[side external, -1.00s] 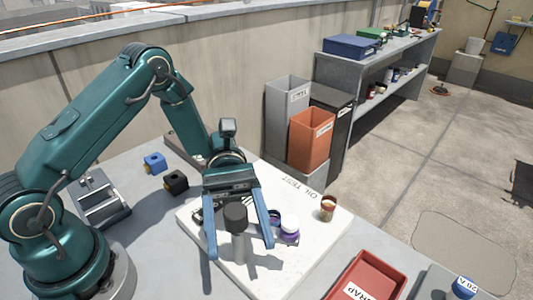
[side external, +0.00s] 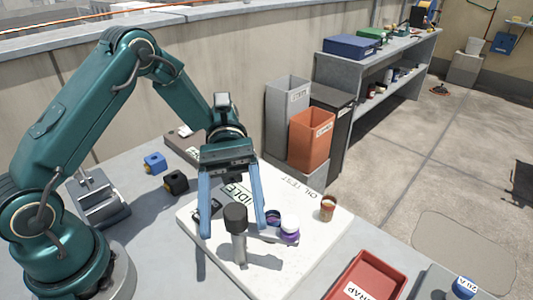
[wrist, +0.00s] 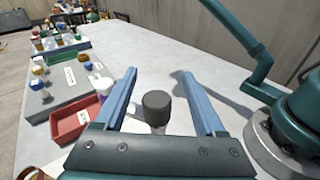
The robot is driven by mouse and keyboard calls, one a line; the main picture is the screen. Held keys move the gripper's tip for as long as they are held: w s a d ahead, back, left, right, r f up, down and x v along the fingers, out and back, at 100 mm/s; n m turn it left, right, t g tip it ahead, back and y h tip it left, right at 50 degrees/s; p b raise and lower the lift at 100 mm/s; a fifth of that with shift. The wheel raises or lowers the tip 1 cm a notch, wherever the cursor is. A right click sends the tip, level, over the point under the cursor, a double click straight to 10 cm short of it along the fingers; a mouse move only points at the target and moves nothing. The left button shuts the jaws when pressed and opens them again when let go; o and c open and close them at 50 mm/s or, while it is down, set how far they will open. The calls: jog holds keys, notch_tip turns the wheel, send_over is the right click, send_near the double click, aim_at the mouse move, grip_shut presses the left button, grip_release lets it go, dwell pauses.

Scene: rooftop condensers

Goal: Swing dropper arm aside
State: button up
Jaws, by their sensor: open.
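The dropper arm's post, with its dark knob (side external: 236,214), stands upright on the white oil test board (side external: 290,265). A short grey arm seems to reach from it toward a white-capped purple bottle (side external: 289,227). My gripper (side external: 234,230) is open and empty, its blue fingers pointing down on either side of the knob in the side view. In the wrist view the knob (wrist: 157,102) shows between the open fingers (wrist: 157,74), apart from both. I cannot tell how deep the fingers reach around it. An IDLE label (side external: 237,192) lies on the board behind the knob.
A small brown-and-white cup (side external: 328,208) stands on the board's right side. A red scrap tray (side external: 366,278) is at the front right. Blue (side external: 155,163) and black (side external: 176,182) blocks lie left of the board. Bins (side external: 311,138) stand behind the table.

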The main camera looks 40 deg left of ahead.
jog(key=s+m+t+y, duration=0.1)
jog(key=s+m+y, duration=0.4)
jog(key=m+y, duration=0.3)
jog(key=w+a+r+m+t+y, duration=0.3)
jog(key=w+r+t, duration=0.3)
jog(key=t, duration=0.3)
jog(key=w+a+r+m+t+y, duration=0.3)
jog(key=w+r+m+t+y, duration=0.1)
jog(key=w+r+t, duration=0.2)
jog(key=shift+w+a+r+t, duration=0.25)
jog(key=shift+r+t, duration=0.25)
jog(key=shift+t, duration=0.9)
